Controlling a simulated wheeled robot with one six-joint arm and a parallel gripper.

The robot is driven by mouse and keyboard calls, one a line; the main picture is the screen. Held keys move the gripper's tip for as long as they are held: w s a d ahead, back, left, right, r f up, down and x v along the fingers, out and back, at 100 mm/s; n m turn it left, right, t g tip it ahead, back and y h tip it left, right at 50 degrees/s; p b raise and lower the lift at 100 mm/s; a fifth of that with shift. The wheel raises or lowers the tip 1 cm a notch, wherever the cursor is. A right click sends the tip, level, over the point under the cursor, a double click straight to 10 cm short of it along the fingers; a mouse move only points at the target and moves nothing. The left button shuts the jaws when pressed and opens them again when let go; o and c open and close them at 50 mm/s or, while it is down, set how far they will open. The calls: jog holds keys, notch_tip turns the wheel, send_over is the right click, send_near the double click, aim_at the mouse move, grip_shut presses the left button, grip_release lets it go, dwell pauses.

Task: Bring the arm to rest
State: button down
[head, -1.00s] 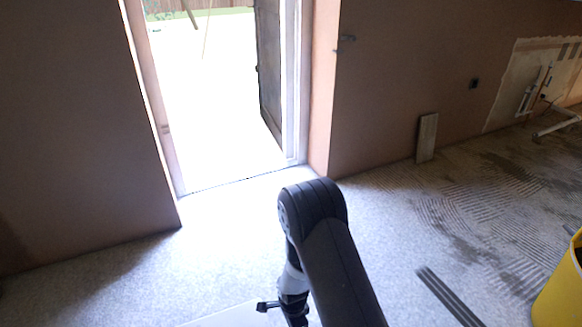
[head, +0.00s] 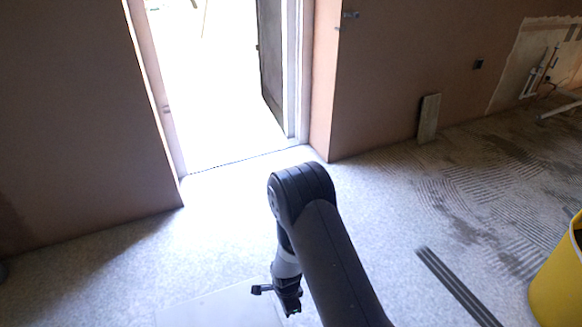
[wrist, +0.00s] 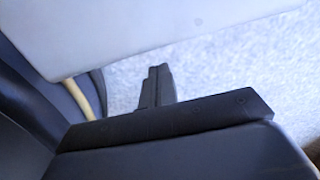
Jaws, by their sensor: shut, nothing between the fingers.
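My arm reaches up from the bottom of the head view, bends at a black joint and hangs down on its far side. My gripper (head: 290,308) points downward at the lower middle of that view, small and partly cut off by my arm link. In the wrist view my gripper (wrist: 158,72) shows its dark fingers together with nothing held. A pale flat panel (head: 215,308) lies below and left of the gripper, and it also shows across the top of the wrist view (wrist: 150,35).
A bright open doorway (head: 215,90) stands ahead. A yellow tub (head: 555,285) is at the lower right, with dark strips (head: 455,285) on the floor beside it. A small board (head: 429,118) leans on the right wall.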

jog(key=w+d+p, duration=0.1)
jog(key=w+d, duration=0.4)
jog(key=d, duration=0.7)
jog(key=w+d+r, duration=0.1)
jog(key=w+d, duration=0.3)
jog(key=d, duration=0.7)
jog(key=w+d+r+p, duration=0.1)
jog(key=w+d, duration=0.4)
jog(key=d, duration=0.7)
jog(key=shift+w+d+p, duration=0.35)
